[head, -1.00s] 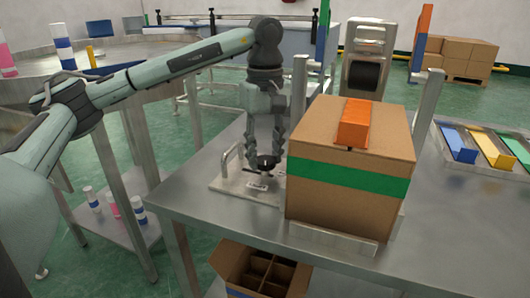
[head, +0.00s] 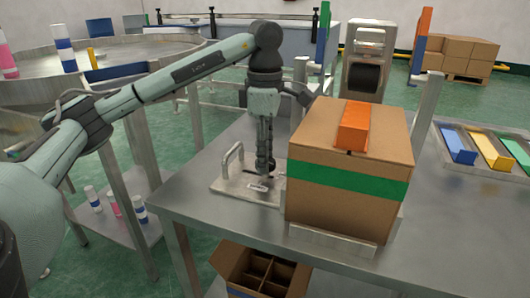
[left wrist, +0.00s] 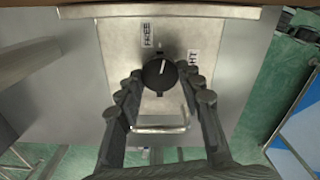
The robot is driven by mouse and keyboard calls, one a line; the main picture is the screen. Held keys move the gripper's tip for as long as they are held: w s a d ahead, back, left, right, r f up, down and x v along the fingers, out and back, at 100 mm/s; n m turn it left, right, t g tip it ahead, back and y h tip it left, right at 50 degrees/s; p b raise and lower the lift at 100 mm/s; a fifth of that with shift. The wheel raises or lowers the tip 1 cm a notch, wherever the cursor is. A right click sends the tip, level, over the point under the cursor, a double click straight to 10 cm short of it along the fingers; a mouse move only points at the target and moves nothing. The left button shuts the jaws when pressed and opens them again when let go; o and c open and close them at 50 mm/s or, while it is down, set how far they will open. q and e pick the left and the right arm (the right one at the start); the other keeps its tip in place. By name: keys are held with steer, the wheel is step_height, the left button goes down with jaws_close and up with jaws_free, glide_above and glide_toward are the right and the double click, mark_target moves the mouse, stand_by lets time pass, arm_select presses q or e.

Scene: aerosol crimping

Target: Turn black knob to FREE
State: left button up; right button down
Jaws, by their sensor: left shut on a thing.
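The black knob (left wrist: 159,76) sits on a pale metal plate (left wrist: 118,40) in the left wrist view. Its white mark points up, slightly right, between the FREE label (left wrist: 147,35) and a partly hidden label ending in HT (left wrist: 193,57). My left gripper (left wrist: 162,80) has a finger on each side of the knob and is shut on it. In the head view my left gripper (head: 265,172) points straight down at the plate (head: 228,184) and largely hides the knob. My right gripper is not in view.
A cardboard box (head: 350,208) with a green band and orange piece (head: 352,126) stands close to the right of my left gripper. A metal handle (head: 233,152) rises from the plate to the left. The steel table (head: 200,215) is bare in front.

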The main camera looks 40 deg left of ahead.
arm_select(q)
steer(key=shift+n, duration=1.3)
steer(key=o, duration=1.2)
steer(key=shift+c, duration=0.2)
steer(key=shift+r, duration=0.1)
step_height(320, 180, up, 12)
